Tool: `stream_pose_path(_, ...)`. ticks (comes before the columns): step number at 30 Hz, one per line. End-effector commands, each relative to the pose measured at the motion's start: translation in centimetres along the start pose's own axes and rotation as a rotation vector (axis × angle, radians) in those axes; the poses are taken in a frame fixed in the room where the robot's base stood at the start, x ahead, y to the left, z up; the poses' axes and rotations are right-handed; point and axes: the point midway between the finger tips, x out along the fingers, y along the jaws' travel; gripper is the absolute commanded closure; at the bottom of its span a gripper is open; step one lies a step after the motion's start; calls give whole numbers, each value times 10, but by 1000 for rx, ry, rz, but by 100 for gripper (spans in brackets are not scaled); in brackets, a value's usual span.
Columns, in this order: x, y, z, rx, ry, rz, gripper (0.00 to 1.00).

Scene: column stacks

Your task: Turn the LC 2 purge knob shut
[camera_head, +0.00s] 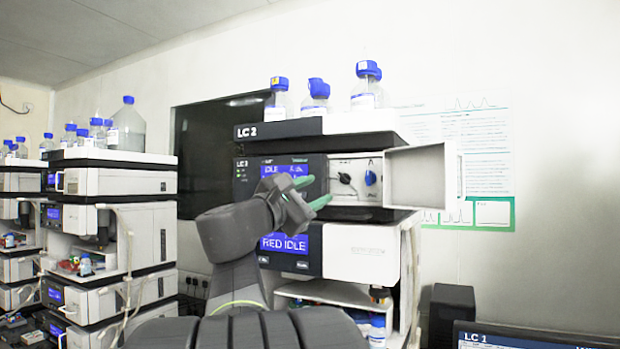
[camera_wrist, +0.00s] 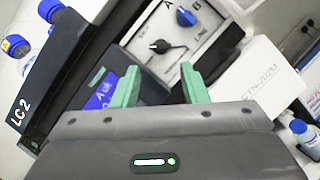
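The LC 2 unit (camera_head: 278,131) has an open compartment in its middle module with two knobs. The black knob (camera_head: 345,179) has a pointer and appears to be the purge knob; its label is not legible. It also shows in the wrist view (camera_wrist: 160,46), pointer tilted. The blue knob (camera_head: 370,178) sits to its right, with letters A and B near it in the wrist view (camera_wrist: 186,17). My gripper (camera_head: 312,191) is open and empty, left of the black knob. In the wrist view its green fingers (camera_wrist: 155,80) are apart, short of the black knob.
The compartment's door (camera_head: 420,176) is swung open to the right. Blue-capped bottles (camera_head: 315,97) stand on top of LC 2. Another instrument stack (camera_head: 112,182) stands at the left. A monitor labelled LC 1 (camera_head: 535,338) is at the lower right.

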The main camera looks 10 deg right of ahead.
Motion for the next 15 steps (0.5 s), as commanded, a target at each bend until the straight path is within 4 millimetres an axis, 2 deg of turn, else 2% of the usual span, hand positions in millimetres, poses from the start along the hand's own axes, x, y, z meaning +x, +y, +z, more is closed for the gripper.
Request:
stream_pose_path(1,12,1,3,-1,-4,-4,60)
stream_pose_path(6,44,1,2,-1,-2,-4,60)
stream_pose_path(12,73,1,1,-1,0,-2,60)
stream_pose_path(15,80,0,1,1,0,-1,60)
